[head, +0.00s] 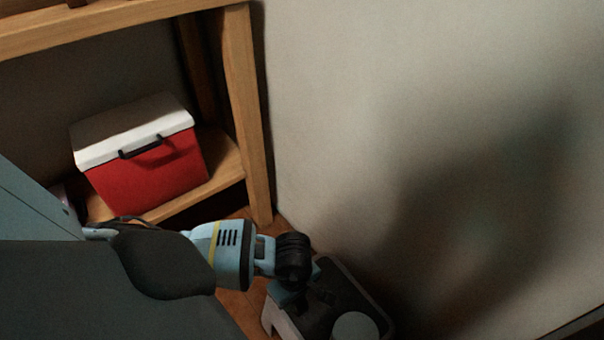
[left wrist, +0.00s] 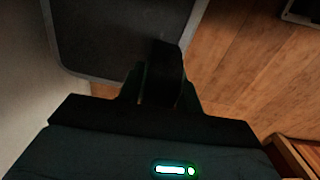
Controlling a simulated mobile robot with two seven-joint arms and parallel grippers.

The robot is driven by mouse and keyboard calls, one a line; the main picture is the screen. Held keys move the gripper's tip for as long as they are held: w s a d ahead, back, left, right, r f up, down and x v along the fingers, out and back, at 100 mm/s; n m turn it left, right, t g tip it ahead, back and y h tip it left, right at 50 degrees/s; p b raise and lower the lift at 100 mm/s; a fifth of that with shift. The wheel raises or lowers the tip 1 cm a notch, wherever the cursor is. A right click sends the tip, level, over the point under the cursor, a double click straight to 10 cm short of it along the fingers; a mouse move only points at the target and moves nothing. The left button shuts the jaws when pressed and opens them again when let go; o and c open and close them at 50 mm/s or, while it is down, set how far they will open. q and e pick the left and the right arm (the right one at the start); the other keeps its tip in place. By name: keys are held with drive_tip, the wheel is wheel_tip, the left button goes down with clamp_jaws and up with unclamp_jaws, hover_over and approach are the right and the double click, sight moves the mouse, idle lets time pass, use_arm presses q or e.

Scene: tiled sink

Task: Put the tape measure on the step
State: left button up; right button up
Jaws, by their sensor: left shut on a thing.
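My left gripper (left wrist: 160,92) is shut on the tape measure (left wrist: 165,62), a dark, narrow shape between its fingers in the left wrist view. The step (left wrist: 105,40) is a dark top with a pale rim and a rounded corner, and it lies beneath the held tape measure. I cannot tell whether the two touch. In the head view the step (head: 281,321) shows low in the middle, partly covered by my left wrist. The tape measure cannot be made out clearly there. My right gripper is not in view.
A wooden shelf (head: 246,100) stands at the left with a red cooler (head: 148,178) with a white lid on its lower board. A plain wall (head: 340,110) rises behind the step. Bare wooden floor (left wrist: 235,60) lies beside the step.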

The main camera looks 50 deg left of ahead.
use_arm(q)
drive_tip(key=shift+w+a+f+b, duration=0.1)
drive_tip(key=shift+w+a+b, duration=0.1)
drive_tip(key=shift+w+a, duration=0.35)
drive_tip(key=shift+w+a+f+b, duration=0.1)
drive_tip(key=shift+w+a+b, duration=0.2)
drive_tip(key=shift+w, duration=0.4)
drive_tip(key=shift+w+a, duration=0.3)
drive_tip(key=shift+w, duration=0.05)
drive_tip(key=shift+w, duration=0.1)
drive_tip(key=shift+w+a, duration=0.25)
wheel_tip(320, 180, down, 4)
drive_tip(key=shift+w+a+r+b, duration=0.1)
drive_tip(key=shift+r+b, duration=0.15)
drive_tip(key=shift+b, duration=1)
